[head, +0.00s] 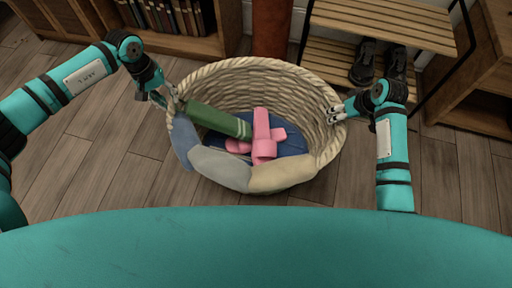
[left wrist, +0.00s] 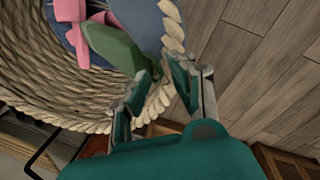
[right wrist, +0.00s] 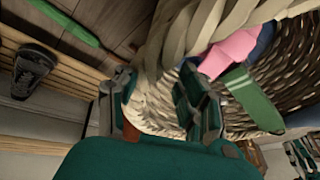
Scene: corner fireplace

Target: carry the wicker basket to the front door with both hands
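The wicker basket (head: 216,72) stands upright on the floor in front of me in the head view, filled with cloth. A green rolled item (head: 217,118) and a pink item (head: 262,138) lie in it on dark blue cloth. My left gripper (head: 167,97) is at the left rim. My right gripper (head: 334,115) is at the right rim. In the right wrist view its fingers (right wrist: 158,82) stand wider apart, one outside the basket wall and one inside.
A slatted shoe rack (head: 385,20) with dark shoes (head: 378,62) stands behind the basket to the right. A bookshelf (head: 190,45) is at the back left and a wooden cabinet (head: 470,85) at the right. The front door is not visible.

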